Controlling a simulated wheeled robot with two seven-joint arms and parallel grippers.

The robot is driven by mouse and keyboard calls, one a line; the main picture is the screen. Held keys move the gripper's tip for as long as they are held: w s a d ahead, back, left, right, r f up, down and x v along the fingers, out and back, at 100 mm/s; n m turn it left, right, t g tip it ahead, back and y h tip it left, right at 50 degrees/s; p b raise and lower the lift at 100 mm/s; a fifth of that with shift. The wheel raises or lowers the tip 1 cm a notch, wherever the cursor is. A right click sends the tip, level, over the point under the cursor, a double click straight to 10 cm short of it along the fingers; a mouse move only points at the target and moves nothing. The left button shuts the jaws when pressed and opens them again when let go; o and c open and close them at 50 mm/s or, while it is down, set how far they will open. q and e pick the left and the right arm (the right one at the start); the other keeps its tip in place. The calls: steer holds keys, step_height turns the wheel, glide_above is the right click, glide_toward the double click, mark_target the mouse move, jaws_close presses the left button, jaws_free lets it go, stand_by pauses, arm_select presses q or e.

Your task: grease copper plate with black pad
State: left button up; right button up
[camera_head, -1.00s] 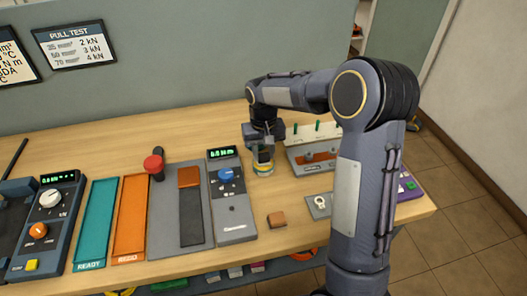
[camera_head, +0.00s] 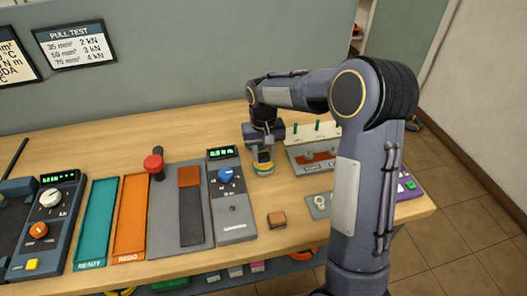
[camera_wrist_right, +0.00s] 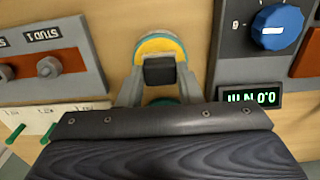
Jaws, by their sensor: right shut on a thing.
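My right gripper (camera_wrist_right: 158,88) is shut on a black pad (camera_wrist_right: 159,70). In the right wrist view the pad is over a round tin with yellow contents (camera_wrist_right: 160,45); I cannot tell whether it touches them. The head view shows the tin (camera_head: 263,167) on the bench just below my right gripper (camera_head: 262,150). A reddish-brown, copper-coloured plate (camera_head: 322,156) shows on the grey stud block (camera_head: 303,168), to the right of the tin and partly hidden by my arm. My left gripper is out of view.
A meter with a blue knob (camera_head: 225,174) stands left of the tin. A small brown block (camera_head: 276,219) lies on the bench in front. Orange (camera_head: 131,215) and teal (camera_head: 96,220) trays are further left. Green-tipped pegs (camera_head: 317,126) rise behind the stud block.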

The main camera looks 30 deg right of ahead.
mark_target(263, 155)
step_height(263, 155, up, 7)
steer(key=p, duration=0.5)
steer(key=shift+p, duration=0.4)
stand_by(0.5)
